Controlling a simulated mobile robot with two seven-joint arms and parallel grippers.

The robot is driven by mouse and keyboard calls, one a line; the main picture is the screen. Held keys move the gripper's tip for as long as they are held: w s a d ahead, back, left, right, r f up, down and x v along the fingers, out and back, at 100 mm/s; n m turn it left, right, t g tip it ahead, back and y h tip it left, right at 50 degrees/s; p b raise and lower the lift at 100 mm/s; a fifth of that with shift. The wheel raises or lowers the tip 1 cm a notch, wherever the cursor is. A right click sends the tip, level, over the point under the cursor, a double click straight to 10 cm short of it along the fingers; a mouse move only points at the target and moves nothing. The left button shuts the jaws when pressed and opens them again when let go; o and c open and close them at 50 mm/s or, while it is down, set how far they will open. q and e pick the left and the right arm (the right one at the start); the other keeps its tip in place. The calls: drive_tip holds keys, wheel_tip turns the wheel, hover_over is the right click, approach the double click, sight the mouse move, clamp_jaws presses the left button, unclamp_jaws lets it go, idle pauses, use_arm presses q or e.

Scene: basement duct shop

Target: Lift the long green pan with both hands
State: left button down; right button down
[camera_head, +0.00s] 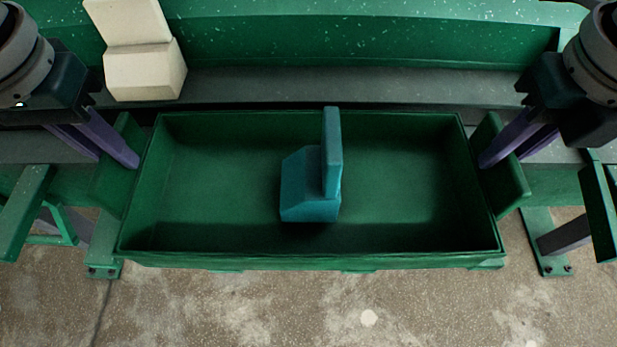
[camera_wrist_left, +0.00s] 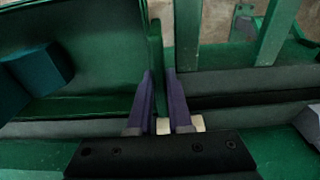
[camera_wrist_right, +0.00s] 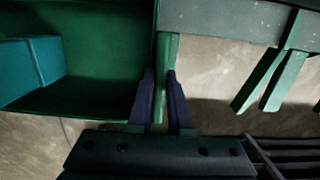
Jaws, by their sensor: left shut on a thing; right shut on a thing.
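The long green pan (camera_head: 230,180) spans the middle of the head view, with an upright handle plate at each end. A teal block-like object (camera_head: 310,185) with an upright slab lies inside it, near the middle. My left gripper (camera_head: 132,160) is shut on the pan's left handle plate; the left wrist view shows its purple fingers on both sides of the plate (camera_wrist_left: 155,62). My right gripper (camera_head: 488,162) is shut on the right handle plate, which also shows between the fingers in the right wrist view (camera_wrist_right: 167,60). The pan looks about level; its underside is hidden.
A cream block-like object (camera_head: 145,72) stands on the grey surface (camera_head: 260,85) behind the pan at the left. A speckled green wall (camera_head: 350,45) runs along the back. Green frame legs (camera_head: 545,245) stand at both sides. Bare concrete floor (camera_head: 300,310) shows in front.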

use_arm(q)
drive_tip(key=shift+r, duration=0.2)
use_arm(e)
drive_tip(key=shift+r, duration=0.2)
idle(0.4)
